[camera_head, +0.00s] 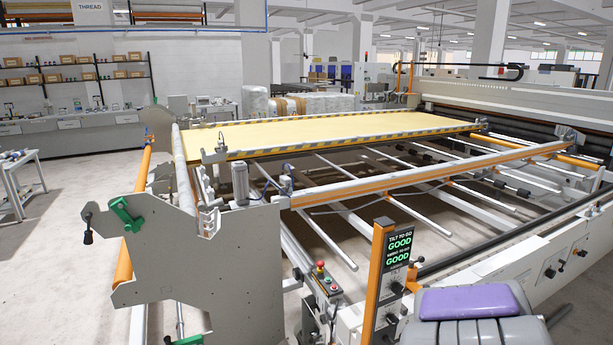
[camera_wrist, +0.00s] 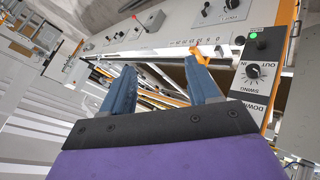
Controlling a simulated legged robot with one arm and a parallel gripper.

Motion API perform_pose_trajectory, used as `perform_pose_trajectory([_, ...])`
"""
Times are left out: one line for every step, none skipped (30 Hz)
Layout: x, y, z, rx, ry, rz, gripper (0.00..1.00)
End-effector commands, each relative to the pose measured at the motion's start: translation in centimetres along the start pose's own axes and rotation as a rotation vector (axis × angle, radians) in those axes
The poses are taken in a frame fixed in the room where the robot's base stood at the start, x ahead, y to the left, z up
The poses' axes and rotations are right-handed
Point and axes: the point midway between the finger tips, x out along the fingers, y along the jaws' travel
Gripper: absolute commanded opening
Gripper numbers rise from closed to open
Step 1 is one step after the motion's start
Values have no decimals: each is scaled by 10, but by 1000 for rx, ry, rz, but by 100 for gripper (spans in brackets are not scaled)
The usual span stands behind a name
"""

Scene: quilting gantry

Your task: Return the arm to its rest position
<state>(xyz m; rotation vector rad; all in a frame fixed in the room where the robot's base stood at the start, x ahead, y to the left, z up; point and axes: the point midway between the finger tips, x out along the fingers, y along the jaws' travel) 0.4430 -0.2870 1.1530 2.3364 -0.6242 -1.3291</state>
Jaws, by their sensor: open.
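My gripper (camera_wrist: 160,84) shows in the wrist view with its two blue fingers spread apart. Nothing is between the fingers. Beyond them is a machine panel with a numbered scale (camera_wrist: 190,45). To their right is an orange-edged control box with a black knob (camera_wrist: 252,72) marked SWING, IN and OUT, and a green light (camera_wrist: 253,36). The fingers appear apart from the panel, though the exact distance cannot be told. In the head view the purple and grey parts at the lower right are my own arm; its fingers are not visible there.
The quilting gantry (camera_head: 190,250) fills the middle, with a yellow panel (camera_head: 330,130) on top and bare rollers. Open floor (camera_head: 50,270) lies at the left.

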Motion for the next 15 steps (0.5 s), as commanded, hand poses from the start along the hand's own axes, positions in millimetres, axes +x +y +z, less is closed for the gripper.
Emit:
perform_pose_trajectory([-22, -11, 5, 24, -33, -22, 60])
perform_pose_trajectory([-33, -18, 12, 38, -66, -39, 60])
perform_pose_trajectory([-48, -30, 21, 55, -107, -67, 60])
perform_pose_trajectory([-60, -38, 27, 66, -134, -87, 60])
perform_pose_trajectory([-72, -47, 36, 76, -168, -111, 60])
perform_pose_trajectory([-89, -60, 47, 84, -211, -147, 60])
perform_pose_trajectory([-102, -70, 54, 89, -239, -174, 60])
perform_pose_trajectory([-115, -80, 63, 90, -271, -203, 60])
perform_pose_trajectory([-133, -94, 76, 89, -317, -246, 60])
perform_pose_trajectory([-147, -104, 86, 84, -348, -277, 60])
perform_pose_trajectory([-161, -114, 96, 78, -379, -309, 60])
perform_pose_trajectory([-179, -127, 110, 65, -424, -354, 60])
perform_pose_trajectory([-193, -135, 120, 53, -457, -386, 60])
perform_pose_trajectory([-207, -143, 130, 39, -483, -416, 60])
perform_pose_trajectory([-223, -152, 143, 18, -522, -453, 60])
